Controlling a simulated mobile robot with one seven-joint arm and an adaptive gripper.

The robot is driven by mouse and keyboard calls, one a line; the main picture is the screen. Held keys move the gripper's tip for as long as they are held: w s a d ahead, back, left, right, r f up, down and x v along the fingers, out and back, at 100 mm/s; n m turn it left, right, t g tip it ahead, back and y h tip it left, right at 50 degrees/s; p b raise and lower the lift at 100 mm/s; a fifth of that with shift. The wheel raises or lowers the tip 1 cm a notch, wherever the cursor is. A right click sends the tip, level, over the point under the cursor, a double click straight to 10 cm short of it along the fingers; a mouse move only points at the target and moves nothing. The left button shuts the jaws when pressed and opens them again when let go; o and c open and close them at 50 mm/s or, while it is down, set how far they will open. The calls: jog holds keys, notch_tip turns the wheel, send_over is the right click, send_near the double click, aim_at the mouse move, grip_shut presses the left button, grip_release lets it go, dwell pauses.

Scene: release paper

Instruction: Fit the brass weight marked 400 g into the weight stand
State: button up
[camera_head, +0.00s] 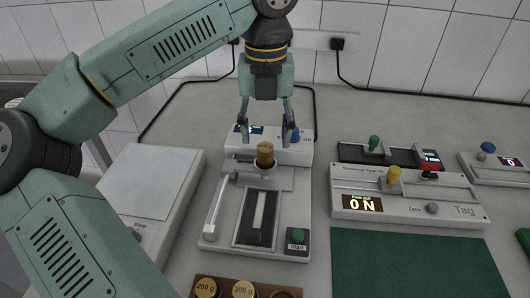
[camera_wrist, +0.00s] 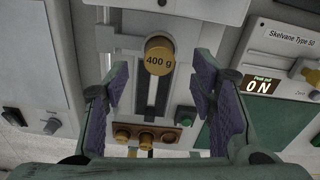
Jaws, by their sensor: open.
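The brass weight (camera_head: 265,152) stands upright on a small pale round seat (camera_head: 266,170) at the back of the grey device. In the wrist view its top face (camera_wrist: 158,56) reads 400 g. My gripper (camera_head: 265,138) is open above the device, with its fingers pointing down on either side of the weight. In the wrist view a gap shows between the weight and each finger of my gripper (camera_wrist: 160,75). A wooden rack (camera_head: 222,282) at the front holds two brass weights, marked 200 g (camera_head: 206,287) and 300 g (camera_head: 244,289). Its right-hand round recess (camera_head: 285,294) looks empty.
The grey device (camera_head: 275,250) has a dark channel, a side lever (camera_head: 218,205) and a green start button (camera_head: 297,236). A white flat-topped unit (camera_head: 155,180) stands left. A tester with a lit display (camera_head: 361,203) and a green mat (camera_head: 415,262) lie right.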

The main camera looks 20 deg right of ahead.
aim_at(265, 147)
jog(key=shift+f+p, duration=0.95)
jog(key=shift+f, duration=1.7)
grip_shut()
